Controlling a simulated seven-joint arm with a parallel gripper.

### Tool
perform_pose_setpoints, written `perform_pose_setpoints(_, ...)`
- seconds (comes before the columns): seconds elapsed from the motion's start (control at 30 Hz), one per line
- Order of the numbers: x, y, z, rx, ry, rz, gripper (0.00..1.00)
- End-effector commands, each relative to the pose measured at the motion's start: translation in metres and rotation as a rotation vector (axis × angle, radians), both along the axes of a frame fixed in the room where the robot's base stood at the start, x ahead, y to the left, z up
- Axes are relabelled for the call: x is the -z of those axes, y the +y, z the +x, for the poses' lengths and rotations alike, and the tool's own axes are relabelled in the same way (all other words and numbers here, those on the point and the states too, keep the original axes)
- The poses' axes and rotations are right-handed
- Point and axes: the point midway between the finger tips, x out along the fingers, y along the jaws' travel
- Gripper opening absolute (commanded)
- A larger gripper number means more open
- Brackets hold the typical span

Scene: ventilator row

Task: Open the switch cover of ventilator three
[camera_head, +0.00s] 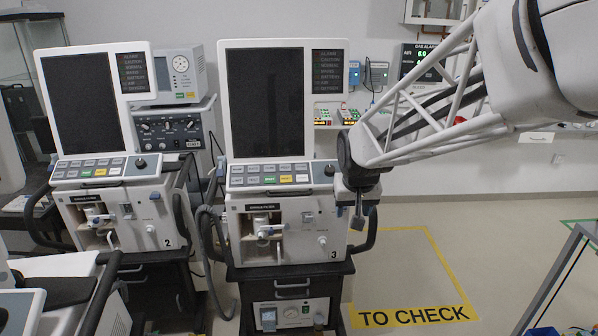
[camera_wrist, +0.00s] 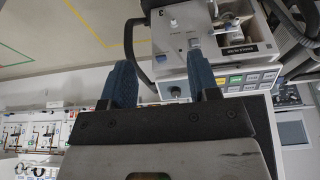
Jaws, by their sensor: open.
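Ventilator three (camera_head: 287,160) stands in the middle of the head view, with a "3" on its front panel. A small greyish piece that looks like the switch cover (camera_head: 308,217) sits on the upper right of that panel; it looks closed, but it is too small to be sure. In the wrist view, turned upside down, it seems to show (camera_wrist: 194,43) just beyond the tip of the right-hand finger. My gripper (camera_head: 358,217) is at the right edge of ventilator three. In the wrist view its two blue fingers (camera_wrist: 160,62) are apart with nothing between them.
Ventilator two (camera_head: 100,150) stands to the left. A grey hose (camera_head: 208,235) hangs between the two machines. A dark side handle (camera_head: 368,230) is close beside my gripper. The yellow-marked "TO CHECK" floor area (camera_head: 405,275) is bare at the right.

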Motion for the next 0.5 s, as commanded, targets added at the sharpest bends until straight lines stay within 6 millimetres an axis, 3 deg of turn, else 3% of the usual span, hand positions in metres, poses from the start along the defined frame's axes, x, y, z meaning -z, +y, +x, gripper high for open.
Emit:
perform_pose_setpoints(0.1, 0.014, 0.010, 0.033, -0.008, -0.006, 0.000, 0.55)
perform_pose_setpoints(0.5, 0.068, 0.047, 0.133, -0.032, -0.039, 0.006, 0.55)
